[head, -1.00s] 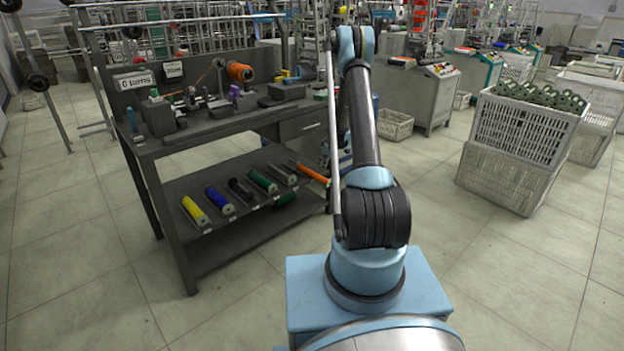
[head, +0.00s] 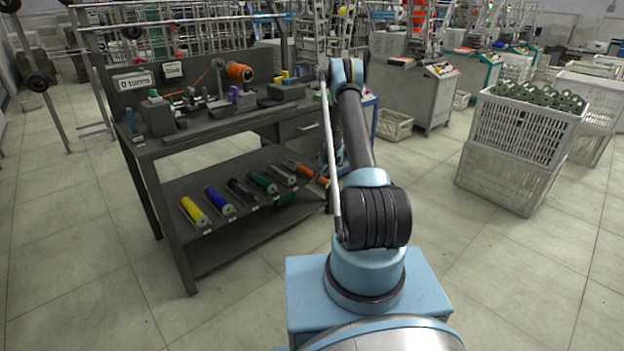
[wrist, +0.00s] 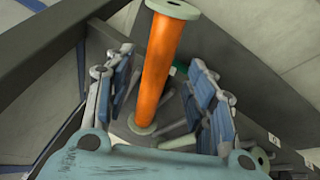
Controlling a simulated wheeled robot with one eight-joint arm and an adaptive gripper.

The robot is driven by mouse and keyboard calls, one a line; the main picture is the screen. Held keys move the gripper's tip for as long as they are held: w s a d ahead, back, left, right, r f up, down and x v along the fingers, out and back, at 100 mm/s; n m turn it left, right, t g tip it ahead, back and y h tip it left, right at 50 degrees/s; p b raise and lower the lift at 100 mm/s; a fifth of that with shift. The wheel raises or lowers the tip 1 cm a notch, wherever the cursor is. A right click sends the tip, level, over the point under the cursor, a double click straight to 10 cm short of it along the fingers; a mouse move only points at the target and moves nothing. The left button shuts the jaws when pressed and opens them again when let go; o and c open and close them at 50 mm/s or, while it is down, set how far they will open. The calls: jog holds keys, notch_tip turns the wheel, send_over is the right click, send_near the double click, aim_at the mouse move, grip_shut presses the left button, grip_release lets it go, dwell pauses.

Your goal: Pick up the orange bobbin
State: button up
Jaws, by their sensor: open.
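The orange bobbin (head: 311,173) lies at the right end of the row on the lower shelf of the dark workbench, partly hidden by my arm in the head view. In the wrist view the orange bobbin (wrist: 162,58) is a long orange tube with pale flanges, running up between my fingers. My gripper (wrist: 163,95) is open, one finger on each side of the bobbin, with gaps visible on both sides. In the head view my gripper is hidden behind my arm.
Yellow (head: 194,212), blue (head: 219,201) and green (head: 262,182) bobbins lie along the lower shelf (head: 215,250). A shelf rail (wrist: 45,65) crosses the wrist view at left. White crates (head: 510,175) stand at right. The floor in front is clear.

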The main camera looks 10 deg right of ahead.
jog(key=shift+x, duration=2.55)
jog(key=shift+w, duration=0.1)
grip_shut()
